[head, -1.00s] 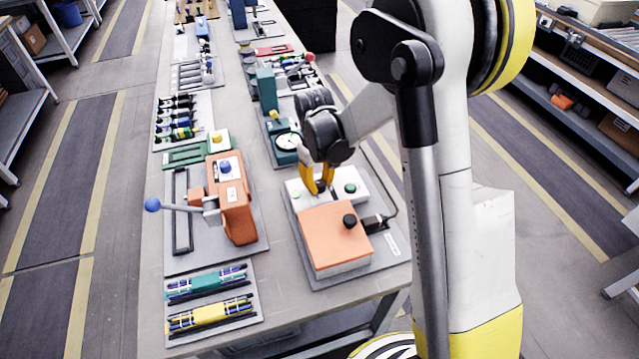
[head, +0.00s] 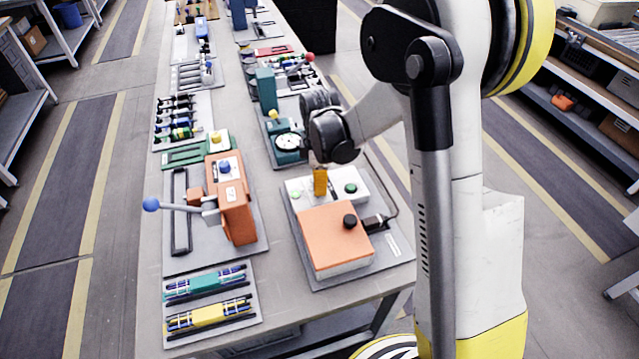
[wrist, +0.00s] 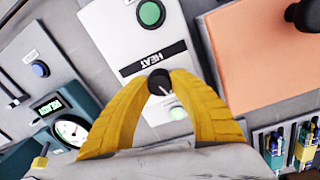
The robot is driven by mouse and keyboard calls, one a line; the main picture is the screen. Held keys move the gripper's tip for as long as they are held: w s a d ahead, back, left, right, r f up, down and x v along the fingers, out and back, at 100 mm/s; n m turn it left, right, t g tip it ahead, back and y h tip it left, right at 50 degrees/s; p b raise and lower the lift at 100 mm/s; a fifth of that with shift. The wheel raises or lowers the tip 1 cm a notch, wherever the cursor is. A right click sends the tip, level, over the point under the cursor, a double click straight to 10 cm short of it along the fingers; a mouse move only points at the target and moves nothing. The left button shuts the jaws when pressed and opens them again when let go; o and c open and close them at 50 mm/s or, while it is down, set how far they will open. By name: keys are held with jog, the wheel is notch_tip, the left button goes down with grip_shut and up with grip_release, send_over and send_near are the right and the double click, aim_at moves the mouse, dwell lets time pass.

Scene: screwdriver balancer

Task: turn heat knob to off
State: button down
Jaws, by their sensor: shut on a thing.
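The heat knob (wrist: 159,83) is a small black knob with a pale pointer line, below the HEAT label on a white control box (wrist: 172,63). My gripper (wrist: 160,88) has its yellow fingertips closed around the knob in the wrist view. The pointer line runs toward the lower right in that view. In the head view my gripper (head: 320,185) reaches down onto the white box (head: 364,197), and its fingers hide the knob. A green button (wrist: 150,14) sits on the same box.
An orange block (head: 335,236) with a black knob (head: 350,221) stands directly in front of the white box. A dial gauge (head: 288,143) stands behind it. An orange lever press (head: 232,200) is to the left. Bare tabletop (head: 275,275) lies between the stations.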

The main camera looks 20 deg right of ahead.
jog(key=n, duration=0.4)
jog(key=shift+n, duration=1.9)
jog(key=shift+s, duration=0.1)
jog(key=c, duration=1.1)
grip_release()
jog(key=r, duration=1.2)
jog(key=shift+s+d, duration=0.15)
jog(key=shift+s, duration=0.05)
